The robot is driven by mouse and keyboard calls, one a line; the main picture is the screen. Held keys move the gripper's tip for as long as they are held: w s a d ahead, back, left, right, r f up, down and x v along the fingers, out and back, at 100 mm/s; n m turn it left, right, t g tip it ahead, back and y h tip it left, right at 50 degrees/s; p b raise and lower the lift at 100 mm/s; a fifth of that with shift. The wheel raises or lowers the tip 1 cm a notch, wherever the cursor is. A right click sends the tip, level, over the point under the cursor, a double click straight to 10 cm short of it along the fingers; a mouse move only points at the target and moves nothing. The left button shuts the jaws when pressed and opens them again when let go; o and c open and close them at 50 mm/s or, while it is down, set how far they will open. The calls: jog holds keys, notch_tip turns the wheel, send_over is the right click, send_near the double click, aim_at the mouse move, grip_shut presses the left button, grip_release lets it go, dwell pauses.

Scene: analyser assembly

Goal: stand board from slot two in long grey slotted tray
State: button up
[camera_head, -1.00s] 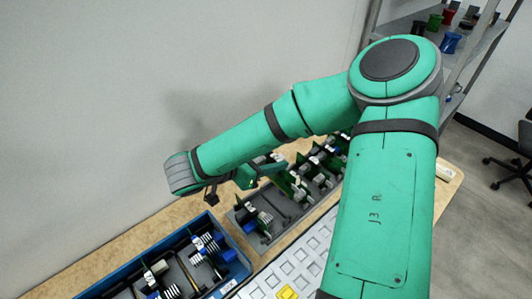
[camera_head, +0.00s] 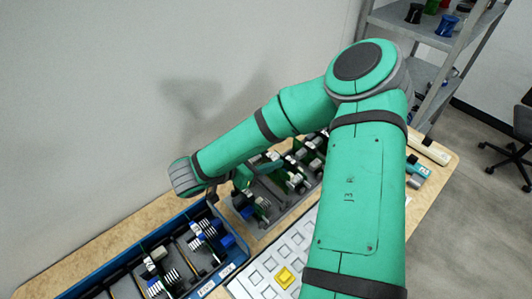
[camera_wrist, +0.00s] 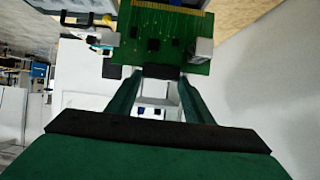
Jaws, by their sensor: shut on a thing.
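My gripper (camera_wrist: 160,75) is shut on a green circuit board (camera_wrist: 165,35) in the wrist view. The board has dark chips, a pale connector block at its right and a gold-coloured strip along its far edge. In the head view my gripper (camera_head: 241,179) is small and partly hidden by my arm, above the left end of the long grey slotted tray (camera_head: 288,208). I cannot make out the held board clearly there. The tray holds several boards with dark and white parts. My arm hides part of its far end.
A blue crate (camera_head: 120,248) with several parts stands at the lower left, close to the grey tray. A white panel with square recesses (camera_head: 262,268) lies in front, with a yellow piece (camera_head: 285,277) on it. A wall rises behind the table; a shelf (camera_head: 425,45) stands at the right.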

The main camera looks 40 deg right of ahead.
jog(key=shift+f, duration=1.75)
dwell(0.7)
jog(key=shift+f, duration=0.7)
jog(key=shift+s, duration=0.1)
jog(key=shift+a, duration=0.1)
dwell(0.4)
jog(key=shift+d, duration=0.2)
